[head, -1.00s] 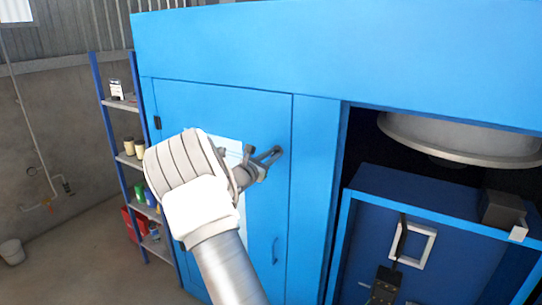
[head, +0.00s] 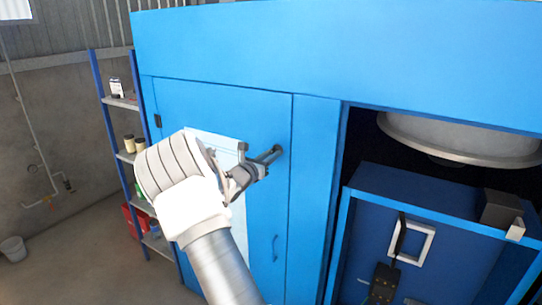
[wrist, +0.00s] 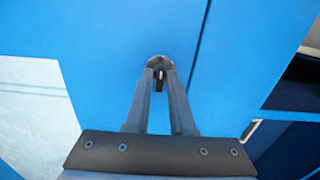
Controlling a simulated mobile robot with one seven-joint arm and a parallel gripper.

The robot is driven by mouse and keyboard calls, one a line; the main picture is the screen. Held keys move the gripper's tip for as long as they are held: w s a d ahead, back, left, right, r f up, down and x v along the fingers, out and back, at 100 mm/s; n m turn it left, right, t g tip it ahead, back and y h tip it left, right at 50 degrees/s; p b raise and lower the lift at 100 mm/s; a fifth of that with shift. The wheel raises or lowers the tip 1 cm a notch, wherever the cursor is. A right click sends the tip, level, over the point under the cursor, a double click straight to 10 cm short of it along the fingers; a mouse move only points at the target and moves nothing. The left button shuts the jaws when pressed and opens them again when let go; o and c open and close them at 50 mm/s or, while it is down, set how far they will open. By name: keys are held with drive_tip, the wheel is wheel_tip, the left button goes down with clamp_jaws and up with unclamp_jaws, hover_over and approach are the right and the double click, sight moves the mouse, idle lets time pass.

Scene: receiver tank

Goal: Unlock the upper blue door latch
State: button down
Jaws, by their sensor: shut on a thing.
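The blue cabinet door (head: 185,105) is closed, with its right edge along a thin vertical seam. The upper latch (head: 278,150) is a small dark round piece near that seam. In the wrist view the latch (wrist: 160,66) shows as a dark round knob with a slot-like part between the fingertips. My gripper (head: 272,156) reaches in from the left and is shut on the latch. Its two fingers (wrist: 160,85) converge on the latch in the wrist view. The fingers hide part of the latch, so its exact angle is hard to tell.
A lower door handle (head: 275,248) sits below on the same door. A white sheet (head: 236,150) is on the door behind my gripper. A blue shelf (head: 120,102) stands at left. An open bay with a dark blue box (head: 450,225) lies at right.

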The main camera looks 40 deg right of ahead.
drive_tip(key=c, duration=0.9)
unclamp_jaws()
drive_tip(key=shift+c, duration=0.2)
drive_tip(key=shift+a, duration=0.1)
drive_tip(key=b+v, duration=0.2)
drive_tip(key=v, duration=1.5)
drive_tip(key=shift+s+a, duration=0.1)
